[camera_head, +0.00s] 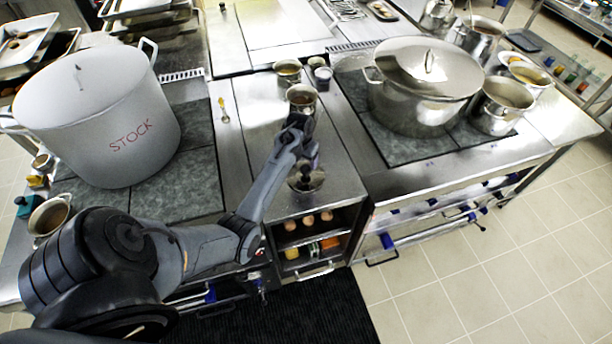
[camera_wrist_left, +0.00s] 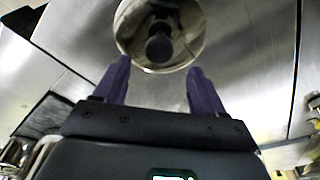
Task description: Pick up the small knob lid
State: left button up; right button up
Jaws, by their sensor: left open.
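The small knob lid (camera_head: 305,183) is a round, shiny metal lid with a dark knob, lying on the steel counter near its front edge. In the left wrist view the lid (camera_wrist_left: 190,20) shows at the top, its dark knob facing the camera. My left gripper (camera_head: 312,163) is just above and behind the lid in the head view, partly hidden by my own arm. In the left wrist view its two purple fingers (camera_wrist_left: 158,67) are spread, with nothing between them and the lid beyond their tips. My right gripper is not in view.
A large stockpot (camera_head: 95,110) stands at left and a lidded steel pot (camera_head: 420,95) at right. Small pots (camera_head: 301,98) stand on the counter behind the gripper. A spoon (camera_head: 223,110) lies left of my forearm. An open shelf holding eggs (camera_head: 308,220) is below the counter.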

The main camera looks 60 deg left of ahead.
aim_at(306, 169)
pick_arm(q)
jog(key=shift+w+f, duration=0.2)
jog(key=shift+f, duration=2.45)
grip_shut()
